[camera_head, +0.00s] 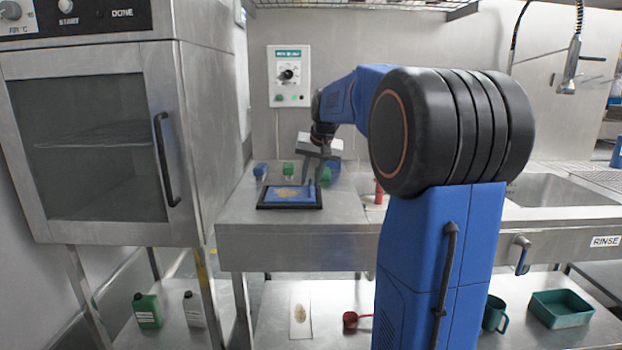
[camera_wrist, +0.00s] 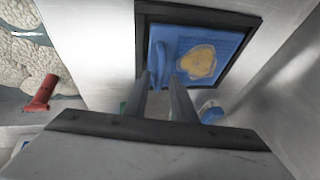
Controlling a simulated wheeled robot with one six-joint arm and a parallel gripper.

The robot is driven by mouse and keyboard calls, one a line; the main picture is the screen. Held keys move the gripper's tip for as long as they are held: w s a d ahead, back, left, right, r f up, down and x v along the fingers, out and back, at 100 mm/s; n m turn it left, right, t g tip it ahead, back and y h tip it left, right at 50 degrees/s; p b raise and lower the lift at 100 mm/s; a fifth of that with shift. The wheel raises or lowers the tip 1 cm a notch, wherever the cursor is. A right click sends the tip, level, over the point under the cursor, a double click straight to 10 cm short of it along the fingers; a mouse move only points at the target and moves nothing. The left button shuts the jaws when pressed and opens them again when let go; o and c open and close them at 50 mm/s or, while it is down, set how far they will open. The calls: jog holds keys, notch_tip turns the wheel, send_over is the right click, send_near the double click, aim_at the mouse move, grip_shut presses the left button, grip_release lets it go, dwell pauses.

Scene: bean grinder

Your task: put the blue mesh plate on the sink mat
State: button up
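The blue mesh plate (camera_head: 290,194) lies flat in a black-rimmed tray on the steel counter, with a yellowish patch of material on it. In the wrist view the plate (camera_wrist: 225,43) shows a raised blue grip on its left side. My gripper (camera_head: 308,183) points down above the plate's right part.
The black tray (camera_head: 264,205) surrounds the plate. Small blue-capped (camera_head: 260,170) and green-capped (camera_head: 288,169) containers stand behind it. A red object (camera_wrist: 42,93) stands to the right in the head view. The sink basin (camera_head: 555,190) is farther right; an oven stands left.

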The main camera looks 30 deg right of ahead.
jog(key=shift+r, duration=0.1)
jog(key=d+v, duration=0.1)
jog(key=v, duration=1.1)
jog(key=s+a+f+n, duration=0.2)
jog(key=s+a+f, duration=0.3)
jog(key=s+a, duration=0.25)
jog(key=s+a+f+n, duration=0.1)
jog(key=s+a+f, duration=0.45)
jog(key=a, duration=0.35)
jog(key=s+a+f+n, duration=0.2)
jog(key=s+a+f, duration=0.2)
jog(key=s+f, duration=0.4)
jog(key=s+a+f+n, duration=0.2)
jog(key=s+a+f, duration=0.2)
jog(key=s+f, duration=0.4)
jog(key=shift+s+f+y, duration=0.25)
jog(key=shift+s+y, duration=0.05)
jog(key=shift+s, duration=0.85)
